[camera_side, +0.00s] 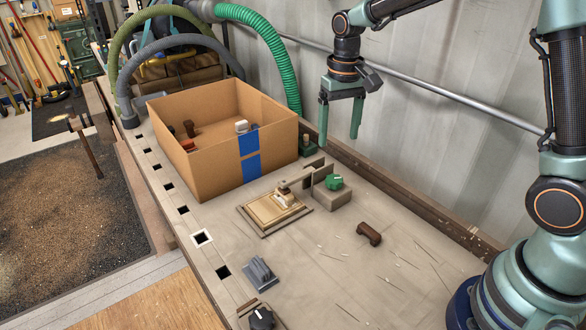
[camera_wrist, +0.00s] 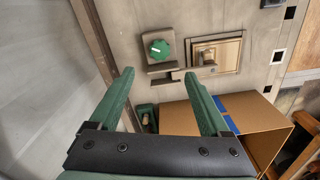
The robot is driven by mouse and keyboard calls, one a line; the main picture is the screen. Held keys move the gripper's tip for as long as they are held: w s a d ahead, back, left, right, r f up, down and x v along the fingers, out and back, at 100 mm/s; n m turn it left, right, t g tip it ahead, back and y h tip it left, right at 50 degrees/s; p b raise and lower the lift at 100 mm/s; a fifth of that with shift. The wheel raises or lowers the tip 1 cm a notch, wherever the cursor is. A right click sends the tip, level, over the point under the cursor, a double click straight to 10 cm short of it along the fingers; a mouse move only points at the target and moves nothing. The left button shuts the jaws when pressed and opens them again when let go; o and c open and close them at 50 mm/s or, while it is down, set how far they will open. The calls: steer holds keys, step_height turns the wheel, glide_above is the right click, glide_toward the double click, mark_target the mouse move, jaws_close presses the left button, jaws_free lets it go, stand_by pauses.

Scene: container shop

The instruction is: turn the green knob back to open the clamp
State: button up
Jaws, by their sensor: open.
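The green knob (camera_side: 334,181) sits on a grey-brown block on the bench in the side view. In the wrist view the knob (camera_wrist: 159,48) shows a pale mark on its face and lies beyond the fingertips. The clamp (camera_side: 285,192), a pale metal piece with an arm, stands beside it over a framed wooden panel (camera_side: 262,214); the panel also shows in the wrist view (camera_wrist: 228,52). My gripper (camera_side: 339,143) is open and empty, fingers pointing down, above and behind the knob and apart from it. Its two green fingers show in the wrist view (camera_wrist: 159,75).
A cardboard box (camera_side: 205,168) with blue tape stands left of the clamp, with small items inside. A brown handle-like piece (camera_side: 369,234), a grey part (camera_side: 260,272) and a black knob (camera_side: 262,318) lie nearer the front. A wall and metal rail run behind.

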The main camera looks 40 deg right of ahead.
mark_target(334, 178)
step_height(334, 178, down, 12)
steer(key=shift+r, duration=0.15)
stand_by(0.4)
jaws_close()
